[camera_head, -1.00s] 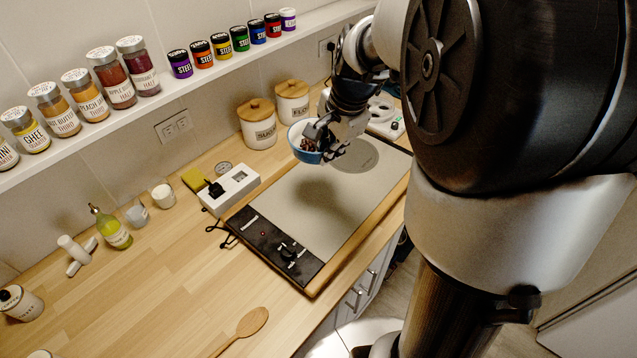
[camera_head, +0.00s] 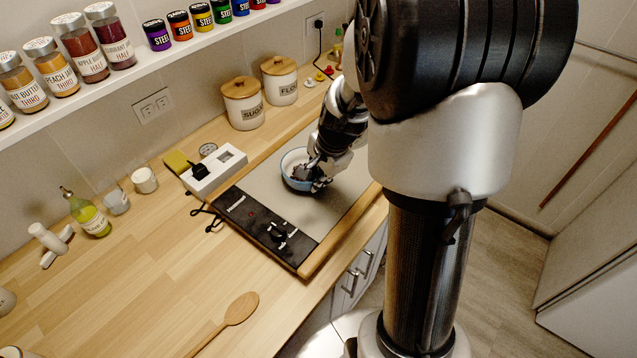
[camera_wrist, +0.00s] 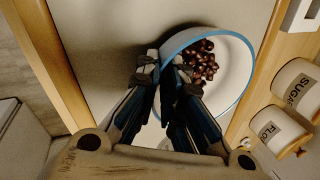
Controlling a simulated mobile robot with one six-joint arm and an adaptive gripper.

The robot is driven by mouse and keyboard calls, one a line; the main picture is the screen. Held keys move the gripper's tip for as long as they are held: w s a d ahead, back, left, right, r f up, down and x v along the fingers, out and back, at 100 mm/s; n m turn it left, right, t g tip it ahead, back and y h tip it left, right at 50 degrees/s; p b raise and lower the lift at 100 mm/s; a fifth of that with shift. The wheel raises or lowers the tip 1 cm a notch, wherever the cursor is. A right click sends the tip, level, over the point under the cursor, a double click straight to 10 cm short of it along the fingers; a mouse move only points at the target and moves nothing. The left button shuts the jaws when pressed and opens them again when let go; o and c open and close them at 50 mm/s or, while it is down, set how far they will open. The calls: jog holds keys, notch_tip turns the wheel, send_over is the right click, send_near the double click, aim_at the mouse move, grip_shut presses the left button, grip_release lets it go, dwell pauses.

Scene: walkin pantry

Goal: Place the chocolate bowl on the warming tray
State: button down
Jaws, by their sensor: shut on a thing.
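The chocolate bowl (camera_head: 297,158) is blue outside and white inside. In the wrist view the bowl (camera_wrist: 241,92) holds several dark brown chocolates (camera_wrist: 200,62) gathered on one side. My gripper (camera_head: 314,174) is shut on the bowl's rim, and the wrist view shows my fingers (camera_wrist: 165,80) closed at the rim. The warming tray (camera_head: 340,205) is a flat grey plate with a wooden edge and a black control panel (camera_head: 262,226). The bowl is over the tray's surface, low down near the panel end. I cannot tell whether its base touches the tray.
A white power strip (camera_head: 215,172) with a black plug lies behind the tray's left end. Sugar (camera_head: 243,104) and flour (camera_head: 281,82) canisters stand at the back. A wooden spoon (camera_head: 232,313) lies on the open counter in front. A shelf of jars runs above.

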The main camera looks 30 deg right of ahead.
jog(key=shift+f, duration=0.2)
jog(key=c, duration=2.2)
grip_release()
jog(key=shift+f, duration=0.15)
jog(key=o, duration=0.5)
jog(key=p+v, duration=0.4)
jog(key=v, duration=0.7)
jog(key=s+a+r+n, duration=0.3)
jog(key=s+a+n, duration=0.2)
jog(key=s, duration=0.1)
jog(key=s+a+r+n, duration=0.3)
jog(key=s+a+n, duration=0.2)
jog(key=n, duration=0.1)
jog(key=s+a+r+n+t, duration=0.1)
jog(key=s+a+r+n, duration=0.3)
jog(key=s+a+n, duration=0.1)
jog(key=shift+s+n+p, duration=0.3)
jog(key=shift+s+n, duration=0.1)
jog(key=shift+s, duration=0.4)
